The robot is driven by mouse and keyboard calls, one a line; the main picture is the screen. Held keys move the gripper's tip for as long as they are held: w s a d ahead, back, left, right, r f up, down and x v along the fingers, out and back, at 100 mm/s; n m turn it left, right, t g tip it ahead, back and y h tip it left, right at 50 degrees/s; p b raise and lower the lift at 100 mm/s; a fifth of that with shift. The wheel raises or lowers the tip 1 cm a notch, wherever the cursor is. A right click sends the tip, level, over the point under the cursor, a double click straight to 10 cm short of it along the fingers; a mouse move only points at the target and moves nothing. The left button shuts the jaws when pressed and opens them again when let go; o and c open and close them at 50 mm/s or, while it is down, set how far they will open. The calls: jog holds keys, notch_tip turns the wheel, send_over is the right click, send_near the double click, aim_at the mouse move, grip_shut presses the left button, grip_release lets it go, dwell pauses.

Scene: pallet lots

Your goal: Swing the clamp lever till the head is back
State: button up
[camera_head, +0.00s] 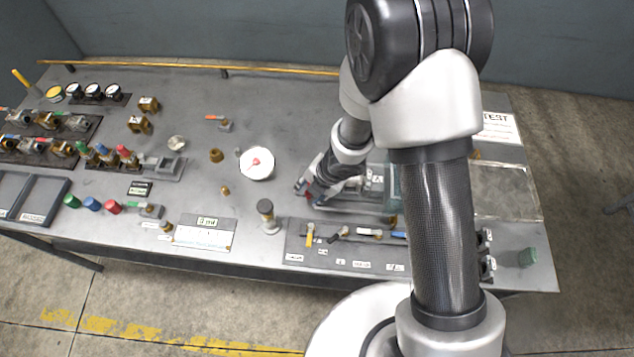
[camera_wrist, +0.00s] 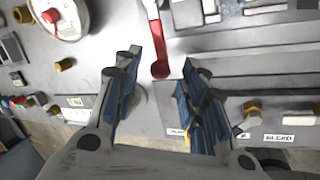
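The clamp lever (camera_wrist: 160,55) has a red grip with a rounded end and a pale metal upper part that runs out of the top of the wrist view. My gripper (camera_wrist: 161,60) is open, with one blue-padded finger on each side of the red grip and gaps showing on both sides. In the head view my gripper (camera_head: 309,190) is low over the clamp fixture (camera_head: 350,203), with a bit of red between its fingers. The clamp head cannot be made out; my arm and gripper hide part of the fixture.
A white round dial with a red centre (camera_head: 257,163) lies left of my gripper. A grey post with a dark top (camera_head: 267,215) stands nearer the front edge. A valve panel (camera_head: 345,255) with small coloured handles lies in front of the fixture. Bare bench shows behind the dial.

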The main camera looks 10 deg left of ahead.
jog(key=v, duration=1.1)
jog(key=shift+r, duration=0.15)
jog(key=shift+d, duration=0.1)
jog(key=w+d+r+m+t+h+b, duration=0.1)
jog(key=w+d+r+m+t+b, duration=0.1)
jog(key=w+d+r+m+t, duration=0.5)
jog(key=s+d+r+m+h+b, duration=0.15)
jog(key=d+r+m+h, duration=0.35)
jog(key=d+r+m, duration=0.6)
jog(key=s+d+m+g+b, duration=0.25)
jog(key=s+d+m, duration=0.35)
jog(key=s+m, duration=0.45)
jog(key=s+a+f+m+y, duration=0.1)
jog(key=s+a, duration=0.1)
jog(key=s, duration=0.3)
jog(key=s+a+f+m+g+y+b, duration=0.1)
jog(key=s+a, duration=0.2)
jog(key=s, duration=0.1)
jog(key=shift+s+a+m, duration=0.3)
jog(key=shift+s+m, duration=0.05)
jog(key=shift+s, duration=0.05)
